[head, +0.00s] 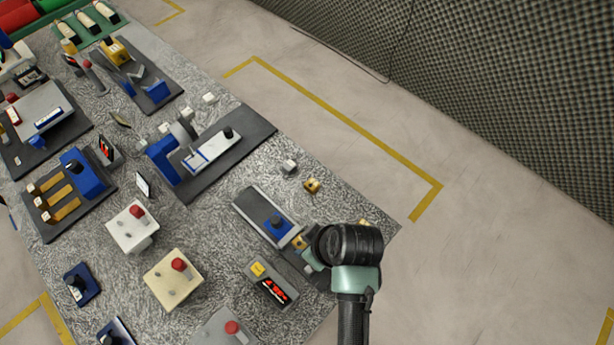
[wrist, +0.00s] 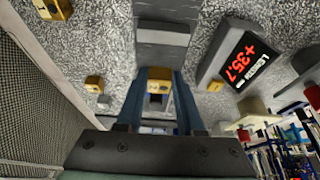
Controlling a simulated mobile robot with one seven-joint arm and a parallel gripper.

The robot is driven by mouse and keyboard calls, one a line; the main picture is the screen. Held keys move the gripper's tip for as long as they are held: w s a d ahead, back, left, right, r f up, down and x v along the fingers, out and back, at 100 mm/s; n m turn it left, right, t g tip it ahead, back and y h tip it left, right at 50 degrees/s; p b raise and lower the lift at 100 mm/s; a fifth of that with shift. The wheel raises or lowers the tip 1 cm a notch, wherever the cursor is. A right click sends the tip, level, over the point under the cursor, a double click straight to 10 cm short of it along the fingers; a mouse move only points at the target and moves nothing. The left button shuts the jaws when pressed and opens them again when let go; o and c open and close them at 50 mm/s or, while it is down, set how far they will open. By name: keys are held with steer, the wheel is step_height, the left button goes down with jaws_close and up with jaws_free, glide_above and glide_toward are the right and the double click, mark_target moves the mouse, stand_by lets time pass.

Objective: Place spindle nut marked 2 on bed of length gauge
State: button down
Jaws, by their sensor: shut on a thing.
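My gripper (wrist: 157,92) is shut on a brass-coloured spindle nut (wrist: 158,74), with one blue finger on each side of it. A small dark mark shows on the nut, too small to read surely. The nut also shows in the head view (head: 299,242), beside the near end of the length gauge. The gauge's grey bed (wrist: 163,38) lies just beyond the nut in the wrist view; I cannot tell whether they touch. My wrist hides part of the gauge's near end.
A display (wrist: 237,56) with red digits, reading about +35.7, stands right of the bed. Loose brass nuts (head: 311,185) (wrist: 94,83) and a silver one (head: 290,167) lie nearby. Another gauge (head: 213,150) stands farther back. Boxes with red buttons (head: 175,276) are at left.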

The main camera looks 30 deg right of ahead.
steer(key=shift+f, duration=1.8)
steer(key=shift+f, duration=0.1)
steer(key=c, duration=0.5)
jaws_free()
